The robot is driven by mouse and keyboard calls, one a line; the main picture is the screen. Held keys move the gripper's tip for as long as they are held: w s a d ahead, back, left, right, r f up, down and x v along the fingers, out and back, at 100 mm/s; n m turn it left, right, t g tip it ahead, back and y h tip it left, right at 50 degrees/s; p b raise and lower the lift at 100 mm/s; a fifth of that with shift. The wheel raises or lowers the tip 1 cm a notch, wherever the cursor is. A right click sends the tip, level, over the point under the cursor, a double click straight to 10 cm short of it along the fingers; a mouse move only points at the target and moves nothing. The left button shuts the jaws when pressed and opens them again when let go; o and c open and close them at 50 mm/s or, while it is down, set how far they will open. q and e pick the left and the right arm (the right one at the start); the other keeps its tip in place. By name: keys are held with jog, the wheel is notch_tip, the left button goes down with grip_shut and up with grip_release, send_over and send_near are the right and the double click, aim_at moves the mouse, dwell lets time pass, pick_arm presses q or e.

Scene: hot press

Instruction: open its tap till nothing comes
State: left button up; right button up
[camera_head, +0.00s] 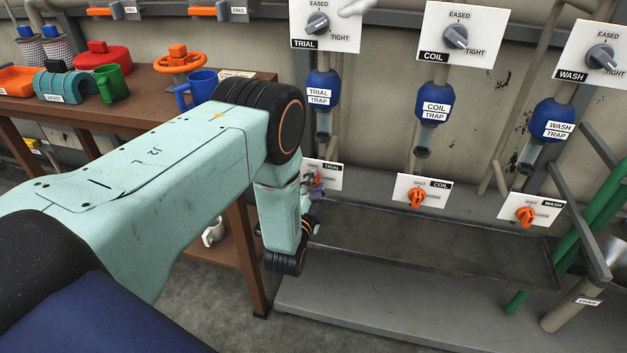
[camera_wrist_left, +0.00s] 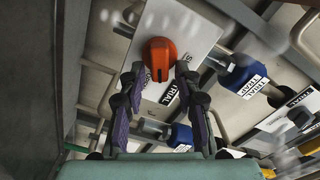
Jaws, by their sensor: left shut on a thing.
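The orange tap (camera_wrist_left: 160,58) on the white TRIAL plate (camera_head: 328,172) is between the fingertips of my left gripper (camera_wrist_left: 160,82). The gripper (camera_head: 314,186) is shut on the tap, which is partly hidden behind it in the head view. Above it is the blue TRIAL TRAP (camera_head: 323,86) with a clear lower section (camera_head: 324,124). The orange COIL tap (camera_head: 417,198) and orange WASH tap (camera_head: 526,216) stand free to the right. I cannot make out any flow from the TRIAL tap. My right gripper is not in view.
A grey trough (camera_head: 430,245) runs below the taps. The blue COIL TRAP (camera_head: 435,106) and WASH TRAP (camera_head: 556,120) hang on the wall. A brown bench (camera_head: 140,92) at the left holds mugs and an orange handwheel (camera_head: 180,62). Green pipes (camera_head: 590,205) stand at the right.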

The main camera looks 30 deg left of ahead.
pick_arm(q)
jog(key=m, duration=0.2)
jog(key=m+p, duration=0.1)
jog(key=m, duration=0.2)
jog(key=shift+f, duration=0.4)
jog(key=shift+m, duration=0.3)
jog(key=o, duration=0.8)
jog(key=v, duration=1.2)
jog(key=shift+d, duration=0.1)
